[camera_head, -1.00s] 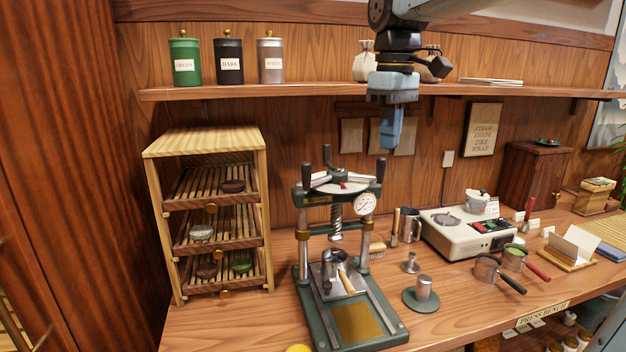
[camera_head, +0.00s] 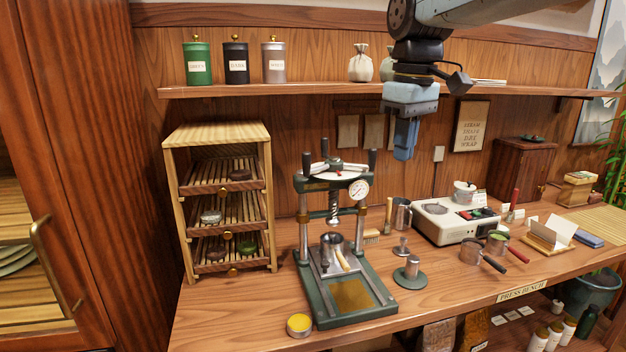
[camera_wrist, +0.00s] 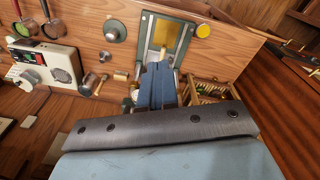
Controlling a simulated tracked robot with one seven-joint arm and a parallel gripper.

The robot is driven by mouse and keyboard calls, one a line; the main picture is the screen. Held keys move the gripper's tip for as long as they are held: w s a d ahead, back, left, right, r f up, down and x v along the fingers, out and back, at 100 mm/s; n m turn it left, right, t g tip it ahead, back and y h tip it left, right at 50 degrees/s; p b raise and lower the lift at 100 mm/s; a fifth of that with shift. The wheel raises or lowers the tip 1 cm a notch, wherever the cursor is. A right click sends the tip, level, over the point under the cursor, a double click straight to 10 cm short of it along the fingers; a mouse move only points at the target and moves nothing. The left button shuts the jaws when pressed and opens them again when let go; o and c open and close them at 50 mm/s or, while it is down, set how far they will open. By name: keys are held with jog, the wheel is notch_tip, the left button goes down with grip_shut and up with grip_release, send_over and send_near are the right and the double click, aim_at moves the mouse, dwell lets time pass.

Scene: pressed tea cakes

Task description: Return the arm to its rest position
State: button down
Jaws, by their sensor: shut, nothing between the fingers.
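My gripper (camera_head: 404,140) hangs from my arm at the upper right of the head view, pointing down in front of the wall below the shelf. Its blue fingers are shut with nothing between them. In the wrist view the closed fingers (camera_wrist: 158,86) overlap part of the green press in the picture. In the head view the gripper is above and to the right of the press (camera_head: 338,180), clear of the bench. The pressing table of the press holds a metal cup (camera_head: 332,247) with a wooden handle.
A wooden drying rack (camera_head: 216,133) with tea cakes stands left of the press. The shelf (camera_head: 300,89) carries canisters and pouches near my arm. A hot plate (camera_head: 436,228), pans (camera_head: 471,250) and a yellow tin (camera_head: 299,325) are on the bench. A cabinet door is at far left.

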jog(key=s+d+f+m+t, duration=0.4)
jog(key=s+d+f+m, duration=0.3)
jog(key=s+f, duration=0.5)
jog(key=shift+s+d+m+t, duration=0.2)
jog(key=shift+d+m+t, duration=0.1)
jog(key=shift+t, duration=0.1)
dwell(0.3)
